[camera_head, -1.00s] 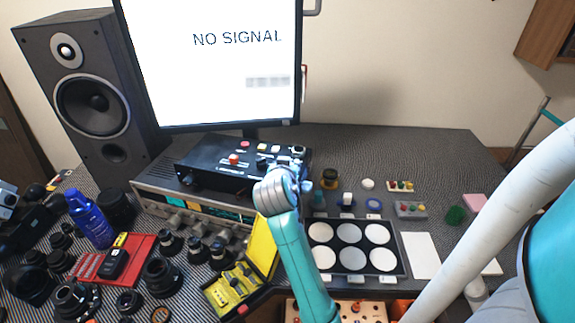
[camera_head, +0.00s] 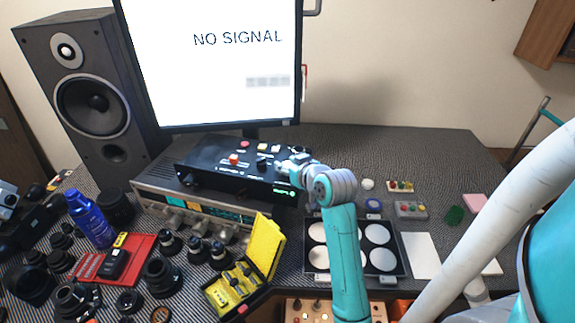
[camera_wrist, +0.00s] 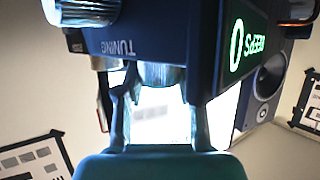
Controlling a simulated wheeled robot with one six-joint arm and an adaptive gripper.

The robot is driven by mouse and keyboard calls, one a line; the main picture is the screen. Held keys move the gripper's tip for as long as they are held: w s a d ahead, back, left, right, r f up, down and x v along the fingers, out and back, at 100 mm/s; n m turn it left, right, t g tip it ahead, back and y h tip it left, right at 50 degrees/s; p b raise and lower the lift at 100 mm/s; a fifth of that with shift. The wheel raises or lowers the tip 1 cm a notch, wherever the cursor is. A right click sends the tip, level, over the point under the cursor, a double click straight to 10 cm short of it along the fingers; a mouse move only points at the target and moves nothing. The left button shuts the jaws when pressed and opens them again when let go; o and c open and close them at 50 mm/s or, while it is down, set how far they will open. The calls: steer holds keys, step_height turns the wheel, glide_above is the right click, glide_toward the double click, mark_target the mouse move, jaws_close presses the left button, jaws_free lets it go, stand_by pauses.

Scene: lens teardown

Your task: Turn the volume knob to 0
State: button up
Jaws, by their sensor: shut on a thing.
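A black control box (camera_head: 225,160) sits on top of a silver receiver (camera_head: 150,203) below the monitor. My gripper (camera_head: 297,172) is at the box's right end, its fingers mostly hidden in the head view. In the wrist view my gripper (camera_wrist: 158,82) has a finger on each side of a ribbed silver knob (camera_wrist: 165,74) and is shut on it. "TUNING" is printed beside this knob; I cannot read a volume label. A green display (camera_wrist: 247,45) on the box shows a 0 and inverted letters. A second silver knob (camera_wrist: 82,10) is at the upper left.
The receiver has a row of front knobs (camera_head: 175,220). An open yellow case (camera_head: 265,245) stands in front. A black tray with white discs (camera_head: 378,233) lies to the right. A tall speaker (camera_head: 90,95) stands at the left. Lenses crowd the front left.

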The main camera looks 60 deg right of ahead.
stand_by(0.4)
steer(key=o, duration=1.2)
steer(key=shift+c, duration=0.2)
steer(key=v, duration=0.7)
steer(key=shift+s, duration=0.2)
steer(key=shift+a, duration=0.15)
